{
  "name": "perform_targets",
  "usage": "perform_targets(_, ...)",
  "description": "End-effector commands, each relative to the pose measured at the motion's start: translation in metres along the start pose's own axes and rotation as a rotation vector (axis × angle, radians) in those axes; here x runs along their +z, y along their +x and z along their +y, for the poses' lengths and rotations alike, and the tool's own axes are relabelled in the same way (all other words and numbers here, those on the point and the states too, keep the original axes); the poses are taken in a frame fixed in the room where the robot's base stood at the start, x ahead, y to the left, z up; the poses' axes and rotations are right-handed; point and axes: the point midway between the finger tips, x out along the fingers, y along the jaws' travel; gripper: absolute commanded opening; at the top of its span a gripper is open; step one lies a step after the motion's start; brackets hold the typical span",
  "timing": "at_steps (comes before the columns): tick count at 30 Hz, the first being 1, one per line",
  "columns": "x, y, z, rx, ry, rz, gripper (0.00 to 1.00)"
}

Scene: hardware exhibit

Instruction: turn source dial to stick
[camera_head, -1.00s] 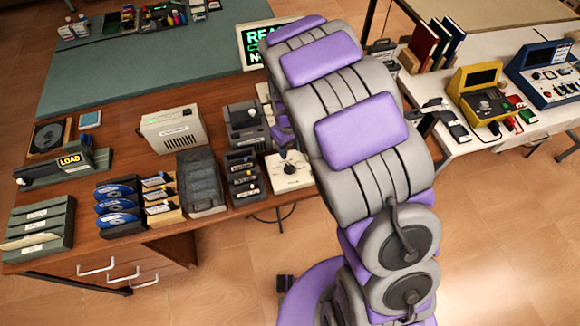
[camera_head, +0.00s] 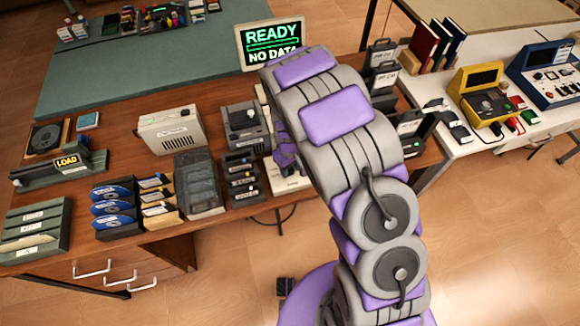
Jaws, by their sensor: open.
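A white dial box (camera_head: 284,185) sits at the front edge of the brown desk, under my arm. Its knob, dark and upright a moment ago, is now hidden behind my gripper, and its markings are too small to read. My gripper (camera_head: 287,158) shows only as purple parts beside my arm, low over the box. It is open. I cannot tell whether its fingers touch the knob. A monitor (camera_head: 270,44) at the back of the desk reads "READY" and "NO DATA".
Left of the dial box stand a rack of small dark units (camera_head: 242,178), a grey device (camera_head: 246,128) and a dark bin (camera_head: 198,182). A beige box (camera_head: 169,130) is behind the bin. Labelled black holders (camera_head: 382,72) stand right of my arm. A white table (camera_head: 462,140) holds a yellow device.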

Motion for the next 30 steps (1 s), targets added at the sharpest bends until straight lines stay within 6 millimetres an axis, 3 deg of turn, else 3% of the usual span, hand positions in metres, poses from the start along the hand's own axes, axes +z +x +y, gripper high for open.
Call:
perform_targets(14,-0.0005,0.0002,-0.0008,0.001,0.0,-0.002,0.0)
perform_targets(30,-0.0007,-0.0006,-0.002,0.0,0.072,-0.002,0.0)
